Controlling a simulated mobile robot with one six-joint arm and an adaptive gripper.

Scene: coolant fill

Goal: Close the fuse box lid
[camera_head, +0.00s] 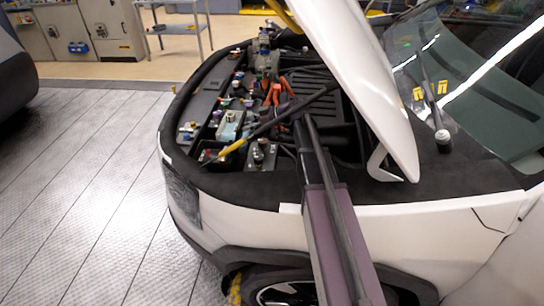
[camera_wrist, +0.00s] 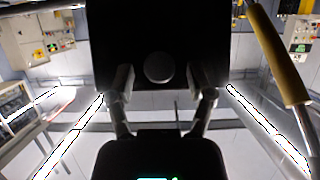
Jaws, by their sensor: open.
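In the wrist view my gripper (camera_wrist: 162,82) has its two fingers spread wide apart, with nothing clearly held between them. A flat black panel (camera_wrist: 160,30) with a round grey knob (camera_wrist: 158,66) fills the space beyond and between the fingertips. It may be the fuse box lid, but I cannot tell for sure, nor whether a finger touches it. In the head view my arm reaches from the bottom into the open engine bay (camera_head: 262,200). The gripper is not clear there among the dark parts. I cannot make out the fuse box or its lid in that view.
The white hood (camera_head: 360,75) stands raised over the bay. A thin rod with a yellow sleeve (camera_head: 232,147) crosses the bay; a yellow-sleeved rod (camera_wrist: 278,55) shows at right in the wrist view. Caps, orange cables (camera_head: 276,93) and a ribbed black cover (camera_head: 325,92) crowd the bay. Floor left is clear.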

